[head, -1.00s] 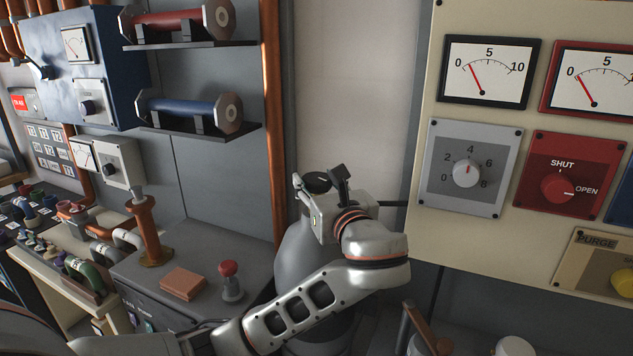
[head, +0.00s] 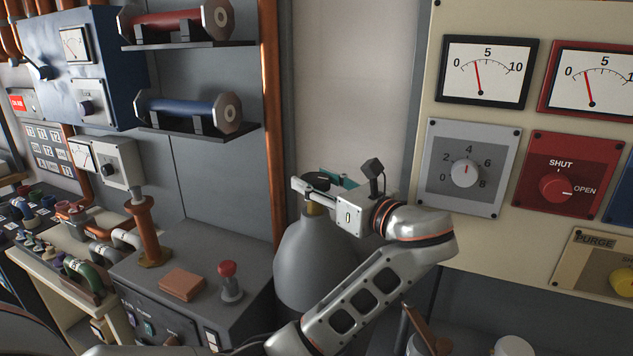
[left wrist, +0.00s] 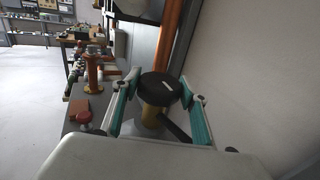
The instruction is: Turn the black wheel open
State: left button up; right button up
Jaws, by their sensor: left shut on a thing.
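The black wheel (head: 317,187) is a round knob on a brass valve stem (head: 314,208) at the top of a grey cylinder (head: 312,262). In the left wrist view the wheel (left wrist: 160,88) shows its flat black top with a short white mark. My left gripper (head: 324,184) is at the wheel, reaching in from the right side of the cylinder. Its teal-padded fingers stand on either side of the wheel and are shut on it. The near finger and gripper body hide part of the wheel in the head view. My right gripper is not in view.
A cream panel (head: 470,222) with gauges and a red SHUT/OPEN knob (head: 562,187) is to the right. A grey cabinet (head: 190,245) with a red button (head: 228,268) stands left of the cylinder. A shelf with a blue part (head: 185,108) is above left.

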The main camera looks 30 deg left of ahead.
aim_at(316, 178)
pick_arm(q)
jog(key=shift+r, duration=0.15)
jog(key=shift+c, duration=0.2)
jog(key=o, duration=1.2)
jog(key=shift+c, duration=0.2)
notch_tip(316, 178, up, 10)
jog(key=shift+f, duration=0.1)
jog(key=shift+s, duration=0.1)
